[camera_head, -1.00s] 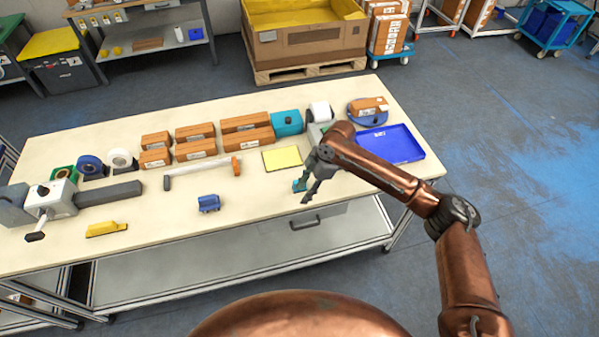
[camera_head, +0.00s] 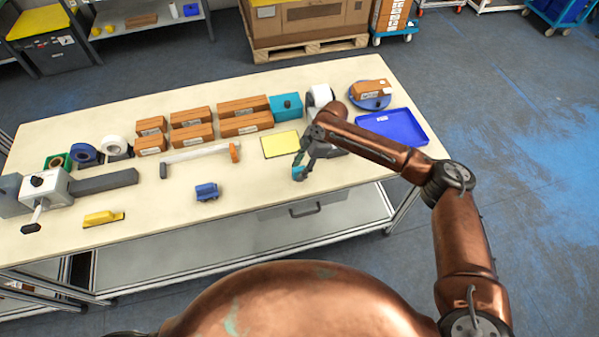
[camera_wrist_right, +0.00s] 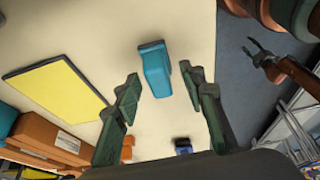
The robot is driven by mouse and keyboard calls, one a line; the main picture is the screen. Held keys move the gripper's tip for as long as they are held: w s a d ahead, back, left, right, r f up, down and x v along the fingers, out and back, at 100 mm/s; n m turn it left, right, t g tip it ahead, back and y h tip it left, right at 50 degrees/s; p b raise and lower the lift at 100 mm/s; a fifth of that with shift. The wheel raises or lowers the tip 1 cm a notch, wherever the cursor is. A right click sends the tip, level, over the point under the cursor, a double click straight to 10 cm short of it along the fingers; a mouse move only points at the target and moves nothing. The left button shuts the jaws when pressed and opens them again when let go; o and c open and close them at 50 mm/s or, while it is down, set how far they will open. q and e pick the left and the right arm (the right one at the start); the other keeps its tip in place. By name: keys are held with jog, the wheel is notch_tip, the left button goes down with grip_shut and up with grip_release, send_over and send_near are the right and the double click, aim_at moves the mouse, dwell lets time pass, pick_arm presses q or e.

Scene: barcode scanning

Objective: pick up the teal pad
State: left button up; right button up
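The teal pad (camera_head: 298,174) is a small block on the table near its front edge, right of centre. In the right wrist view the teal pad (camera_wrist_right: 155,72) has a dark grey edge and lies between and beyond the fingertips. My right gripper (camera_head: 304,163) is just above it, partly covering it in the head view. In the wrist view the right gripper (camera_wrist_right: 160,76) is open and empty, with one finger to each side of the pad. My left gripper (camera_wrist_right: 254,48) shows small in the wrist view, off the table, with its fingers apart.
A yellow sheet (camera_head: 281,144) lies just behind the pad. A blue tray (camera_head: 392,127) is to the right and a teal box (camera_head: 285,108) at the back. A blue device (camera_head: 206,191) lies to the left. The table between it and the pad is clear.

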aim_at(296, 170)
jog(key=shift+w+f, duration=0.1)
jog(key=shift+f, duration=0.1)
jog(key=c, duration=0.7)
grip_shut()
jog(key=shift+r, duration=0.6)
jog(key=shift+s+r, duration=0.2)
jog(key=shift+r, duration=1)
pick_arm(q)
jog(key=shift+w+r+p, duration=0.25)
jog(key=shift+r+p, duration=0.15)
pick_arm(e)
jog(key=s+r, duration=0.9)
jog(key=s, duration=0.4)
jog(key=shift+s+r, duration=0.25)
jog(key=shift+s, duration=0.1)
